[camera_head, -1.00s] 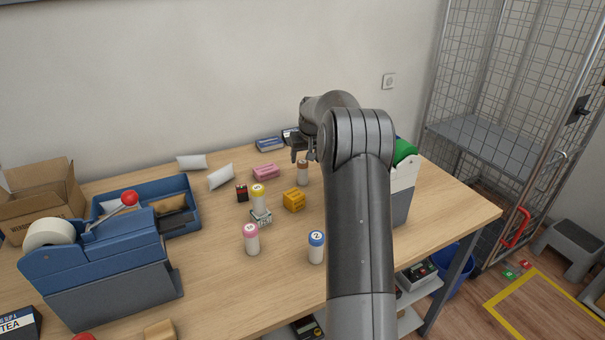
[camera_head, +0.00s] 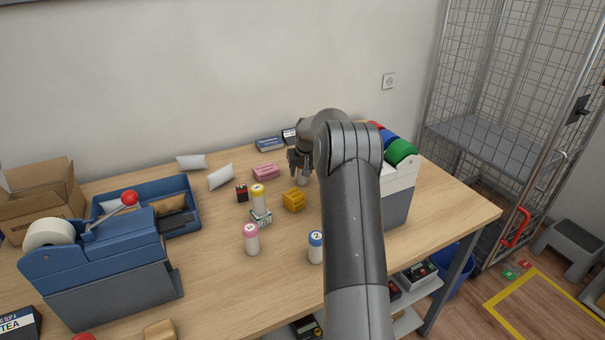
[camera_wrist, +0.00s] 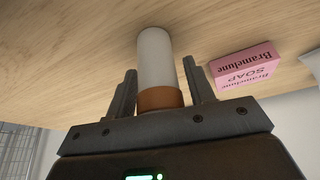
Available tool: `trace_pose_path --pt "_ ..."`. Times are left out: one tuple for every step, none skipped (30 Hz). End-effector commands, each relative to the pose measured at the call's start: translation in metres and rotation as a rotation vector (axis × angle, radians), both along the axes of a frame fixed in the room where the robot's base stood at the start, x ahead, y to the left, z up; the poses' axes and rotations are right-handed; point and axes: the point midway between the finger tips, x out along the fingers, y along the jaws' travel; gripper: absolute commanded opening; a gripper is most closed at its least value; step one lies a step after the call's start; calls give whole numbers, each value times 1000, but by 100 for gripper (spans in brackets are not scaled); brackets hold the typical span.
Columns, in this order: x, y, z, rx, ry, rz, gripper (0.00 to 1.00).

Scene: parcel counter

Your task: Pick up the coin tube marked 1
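A white coin tube with a brown cap (camera_wrist: 155,60) stands on the table between the two fingers of my gripper (camera_wrist: 160,78). The fingers are open, with a gap on each side of the tube. In the head view, my gripper (camera_head: 300,164) hides the cap, and only the tube's lower part (camera_head: 302,181) shows. No number on this tube can be read. The blue cap's mark looks like a 2.
A pink soap box (camera_wrist: 246,68) lies beside the tube. A yellow block (camera_head: 293,200) and a dark battery-like block (camera_head: 241,193) are close by. The tape dispenser (camera_head: 100,265) is at left.

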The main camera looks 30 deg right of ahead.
Motion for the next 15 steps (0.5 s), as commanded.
trace_pose_path --pt "0 0 0 0 0 0 45" --pt "0 0 0 0 0 0 42" --pt "0 0 0 0 0 0 39" --pt "0 0 0 0 0 0 36" --pt "0 0 0 0 0 0 34" --pt "0 0 0 0 0 0 31" --pt "0 0 0 0 0 0 28" --pt "0 0 0 0 0 0 26" --pt "0 0 0 0 0 0 22" --pt "0 0 0 0 0 0 20" --pt "0 0 0 0 0 0 18" --pt "0 0 0 0 0 0 14" --pt "0 0 0 0 0 0 12" --pt "0 0 0 0 0 0 9" --pt "0 0 1 0 0 0 8"
